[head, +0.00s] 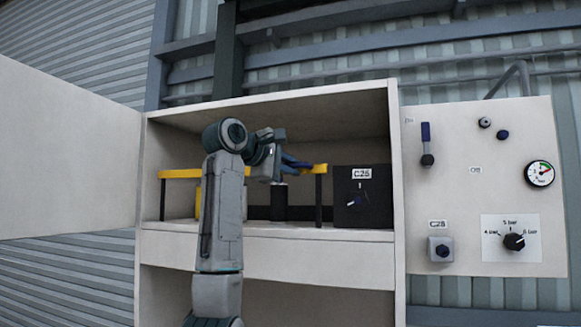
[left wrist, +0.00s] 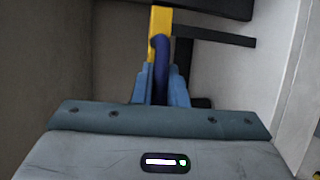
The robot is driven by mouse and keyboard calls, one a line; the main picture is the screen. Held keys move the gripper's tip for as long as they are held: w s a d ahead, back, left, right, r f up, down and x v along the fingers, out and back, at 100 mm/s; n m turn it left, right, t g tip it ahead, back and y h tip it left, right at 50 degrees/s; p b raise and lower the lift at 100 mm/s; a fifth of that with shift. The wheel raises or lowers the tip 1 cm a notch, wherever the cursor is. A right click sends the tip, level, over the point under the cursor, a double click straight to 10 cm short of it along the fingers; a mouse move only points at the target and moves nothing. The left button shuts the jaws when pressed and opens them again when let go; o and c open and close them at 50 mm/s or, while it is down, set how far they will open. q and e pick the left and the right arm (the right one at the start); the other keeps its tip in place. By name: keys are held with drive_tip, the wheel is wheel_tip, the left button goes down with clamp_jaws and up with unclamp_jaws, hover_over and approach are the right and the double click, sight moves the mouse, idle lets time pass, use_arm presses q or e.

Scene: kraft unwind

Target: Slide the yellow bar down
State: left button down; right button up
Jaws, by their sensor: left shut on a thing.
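The yellow bar (head: 180,173) runs level across the upper shelf of the open cabinet, with dark posts under its ends. A dark blue handle (left wrist: 160,65) is at the bar, between my blue fingers. My left gripper (head: 297,164) is shut on this handle, near the bar's right part; it also shows in the left wrist view (left wrist: 160,92). My left arm hides the bar's middle in the head view. My right gripper is not in view.
A black box (head: 363,197) labelled C25 stands right of the bar on the shelf (head: 290,250). A white panel (head: 455,205) with knobs, a lever and a gauge is at the right. The cabinet door (head: 65,155) stands open at the left.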

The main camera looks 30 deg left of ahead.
use_arm(q)
drive_tip(key=shift+f, duration=0.15)
drive_tip(key=shift+f+b, duration=0.3)
drive_tip(key=shift+b, duration=0.1)
wheel_tip(320, 180, down, 10)
drive_tip(key=b, duration=0.9)
drive_tip(key=shift+r, duration=0.1)
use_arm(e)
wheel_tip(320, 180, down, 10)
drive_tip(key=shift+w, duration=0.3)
use_arm(q)
drive_tip(key=shift+r, duration=0.15)
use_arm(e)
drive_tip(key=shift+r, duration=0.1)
use_arm(q)
drive_tip(key=c, duration=1.5)
unclamp_jaws()
drive_tip(key=shift+o, duration=0.2)
